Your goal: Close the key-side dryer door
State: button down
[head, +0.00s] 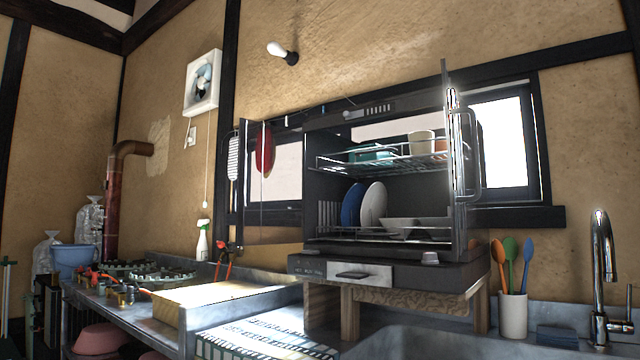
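A dark dish dryer (395,110) stands on a wooden stand by the wall, its front open. Its left door (273,225) is see-through and swung open to the left. Its right door (449,170) is also swung open and shows nearly edge-on, with a metal handle (476,165). Which door is the key-side one I cannot tell. My gripper is not in view.
Inside are a blue plate (353,204), a white plate (373,206) and bowls on racks. A utensil cup (513,315) and a faucet (602,265) stand at right. The stove (150,272) and a spray bottle (202,243) are at left.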

aim_at(271, 177)
jog(key=i+j+z, duration=0.15)
jog(key=j+z, duration=0.15)
jog(key=i+j+z, duration=0.1)
jog(key=j+z, duration=0.15)
jog(key=i+j+z, duration=0.1)
jog(key=j+z, duration=0.2)
jog(key=j, duration=0.15)
jog(key=j+z, duration=0.25)
jog(key=j, duration=0.15)
